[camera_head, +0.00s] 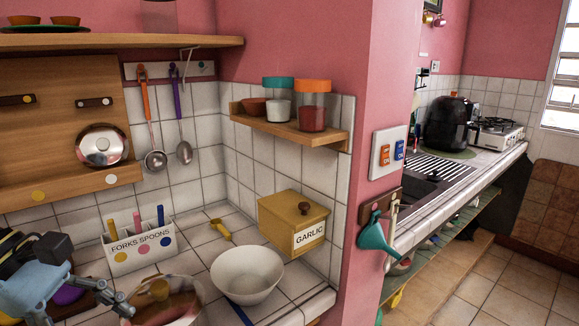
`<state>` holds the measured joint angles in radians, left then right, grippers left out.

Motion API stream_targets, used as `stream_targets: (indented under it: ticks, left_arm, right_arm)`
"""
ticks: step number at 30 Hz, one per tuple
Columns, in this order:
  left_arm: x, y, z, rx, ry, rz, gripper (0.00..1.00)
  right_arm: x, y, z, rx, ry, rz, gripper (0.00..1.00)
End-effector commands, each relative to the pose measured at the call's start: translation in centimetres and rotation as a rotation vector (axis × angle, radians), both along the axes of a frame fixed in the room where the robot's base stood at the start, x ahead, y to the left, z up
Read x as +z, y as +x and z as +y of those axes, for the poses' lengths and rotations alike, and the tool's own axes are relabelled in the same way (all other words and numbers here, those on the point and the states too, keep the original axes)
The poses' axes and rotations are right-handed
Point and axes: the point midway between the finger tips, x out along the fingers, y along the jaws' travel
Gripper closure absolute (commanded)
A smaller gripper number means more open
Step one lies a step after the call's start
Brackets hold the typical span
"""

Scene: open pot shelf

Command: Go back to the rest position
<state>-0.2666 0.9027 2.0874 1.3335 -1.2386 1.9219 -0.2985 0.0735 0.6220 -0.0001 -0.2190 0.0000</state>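My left gripper (112,298) shows at the lower left of the head view, low over the tiled counter. Its fingers point right, beside the rim of a brown, partly blurred pot or bowl (183,304) at the bottom edge. I cannot tell whether they touch it or how far apart they are. My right gripper is not in view. A steel lid (102,146) rests on the open wooden shelf (60,183) on the left wall.
The counter also holds a FORKS SPOONS holder (140,250), a white bowl (247,274), a yellow scoop (222,230) and a GARLIC box (293,222). A ladle (154,160) and a skimmer (184,152) hang above. A pink wall corner (368,90) stands at centre right; open floor lies beyond.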

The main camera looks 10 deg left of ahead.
Motion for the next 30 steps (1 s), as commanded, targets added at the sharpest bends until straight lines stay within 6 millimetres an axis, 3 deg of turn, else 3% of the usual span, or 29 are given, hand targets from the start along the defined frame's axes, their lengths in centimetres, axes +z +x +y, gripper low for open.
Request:
stream_targets:
  ticks: [8,16,22,30]
  left_arm:
    - [-2.8,-2.2,-2.1,-0.303,0.153,-0.21,0.43]
    - [-5.3,-5.0,-4.2,-0.795,0.458,-0.492,0.43]
    - [-5.5,-7.0,-4.1,-1.15,0.702,-0.58,0.43]
    - [-4.5,-9.7,-2.7,-1.488,0.893,-0.53,0.43]
  right_arm:
    - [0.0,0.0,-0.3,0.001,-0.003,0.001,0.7]
    - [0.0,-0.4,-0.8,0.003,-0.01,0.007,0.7]
    - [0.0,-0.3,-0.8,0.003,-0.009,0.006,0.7]
    - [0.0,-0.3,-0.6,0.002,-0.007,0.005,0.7]
